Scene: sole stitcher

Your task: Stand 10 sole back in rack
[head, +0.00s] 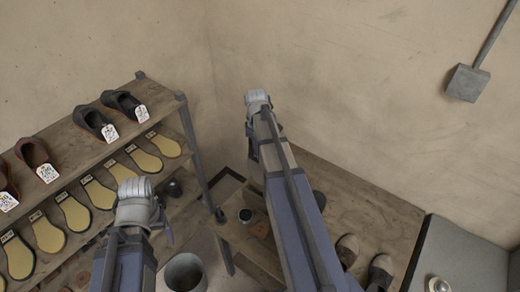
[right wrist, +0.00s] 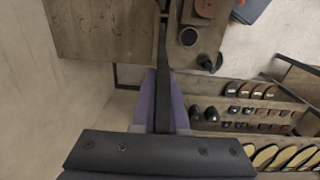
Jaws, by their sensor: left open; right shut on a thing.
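The rack (head: 62,140) stands at left in the head view. My left gripper (head: 138,200) is open, in front of the row. My right gripper (head: 257,97) is raised near the back wall, right of the rack and apart from it. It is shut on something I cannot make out. The right wrist view shows yellow soles (right wrist: 265,156) at lower right, but not the fingers.
Dark shoes (head: 122,103) with tags stand on the rack's top shelf. A low wooden bench (head: 375,215) with shoes runs along the wall. A grey cabinet (head: 460,258) is at lower right.

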